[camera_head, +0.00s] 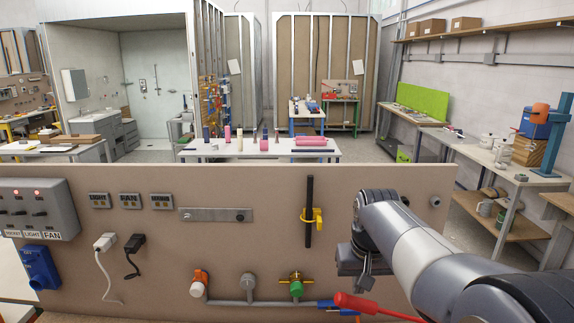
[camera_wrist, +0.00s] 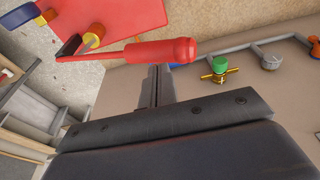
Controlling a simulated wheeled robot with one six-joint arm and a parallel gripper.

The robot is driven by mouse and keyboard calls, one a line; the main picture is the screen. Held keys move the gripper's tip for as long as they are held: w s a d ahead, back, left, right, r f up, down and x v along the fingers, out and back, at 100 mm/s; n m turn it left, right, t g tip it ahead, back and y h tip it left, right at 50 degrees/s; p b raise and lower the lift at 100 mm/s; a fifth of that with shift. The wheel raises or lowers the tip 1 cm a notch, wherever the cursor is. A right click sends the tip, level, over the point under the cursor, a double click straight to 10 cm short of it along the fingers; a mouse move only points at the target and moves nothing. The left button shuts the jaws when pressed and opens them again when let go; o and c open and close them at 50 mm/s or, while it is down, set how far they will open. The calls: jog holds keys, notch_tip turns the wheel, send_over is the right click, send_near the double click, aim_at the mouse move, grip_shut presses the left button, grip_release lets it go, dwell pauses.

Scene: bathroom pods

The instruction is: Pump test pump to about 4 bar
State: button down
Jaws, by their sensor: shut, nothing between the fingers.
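The test pump's red lever handle (camera_head: 365,304) shows at the bottom of the head view, slanting down to the right. In the wrist view the handle (camera_wrist: 140,52) lies across the picture, with the red pump body (camera_wrist: 95,22) and a brass fitting (camera_wrist: 93,38) beyond it. My gripper (camera_head: 366,284) is shut and empty, just above the handle in the head view. In the wrist view its fingertips (camera_wrist: 158,72) are close to the handle's underside; I cannot tell whether they touch. No pressure gauge reading is visible, and most of the pump is out of the head view.
A brown panel (camera_head: 250,230) carries a pipe (camera_head: 225,301) with a white-and-orange valve (camera_head: 199,284), a green-knobbed brass valve (camera_head: 296,286) and a black bar in a yellow holder (camera_head: 309,212). A switch box (camera_head: 36,209) is at left. Tables stand behind.

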aim_at(357, 300)
notch_tip(357, 300, down, 6)
jog(key=b, duration=0.3)
jog(key=shift+r+b, duration=0.25)
jog(key=shift+b, duration=0.1)
notch_tip(357, 300, up, 6)
jog(key=p, duration=0.4)
jog(key=shift+f, duration=0.15)
jog(key=c, duration=2.1)
grip_release()
